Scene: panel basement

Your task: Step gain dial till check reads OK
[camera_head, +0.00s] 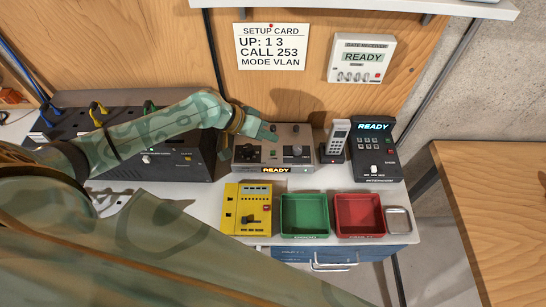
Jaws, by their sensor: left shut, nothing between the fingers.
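A grey control box (315,168) stands on the white bench, its lit front display (276,170) reading READY. A dark knob (297,151) sits on the right of its top and other dark controls show on the left. I cannot read the labels, so I cannot tell which is the gain dial. My left gripper (268,135) is shut and empty, over the back of the grey box's top. I cannot tell if it touches a control. My right gripper is out of view.
A yellow box (247,208), green tray (305,230), red tray (359,228) and small metal tray (399,221) line the front. A handset (334,141) and black console (374,150) stand right. A setup card (272,46) and gate receiver (361,58) hang behind.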

